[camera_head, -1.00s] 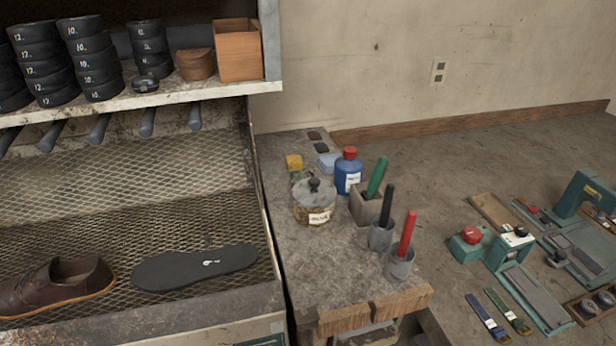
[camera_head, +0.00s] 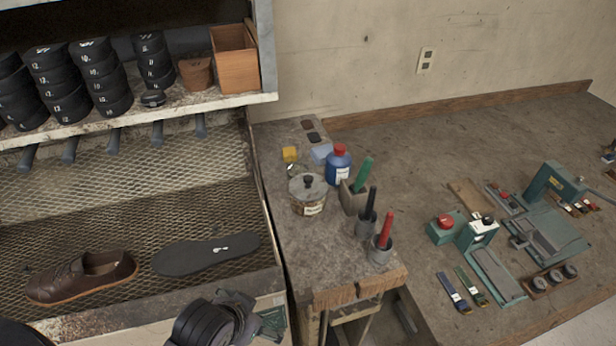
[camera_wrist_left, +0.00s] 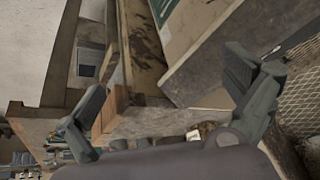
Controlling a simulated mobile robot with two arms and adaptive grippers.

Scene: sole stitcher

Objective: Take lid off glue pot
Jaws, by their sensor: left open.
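The glue pot (camera_head: 309,205) stands upright on the narrow bench right of the mesh rack. It has a brown body with a pale label. Its grey lid (camera_head: 308,186) with a dark knob sits on top. My left gripper (camera_head: 268,312) is low in the head view, in front of the rack's front edge and well short of the pot. In the left wrist view the left gripper's fingers (camera_wrist_left: 170,115) are spread wide with nothing between them. My right gripper is in neither view.
A blue bottle (camera_head: 338,166) with a red cap stands just behind the pot. Holders with a green handle (camera_head: 364,174), a black handle (camera_head: 371,203) and a red handle (camera_head: 385,230) stand to its right. A brown shoe (camera_head: 83,277) and a black sole (camera_head: 206,254) lie on the rack.

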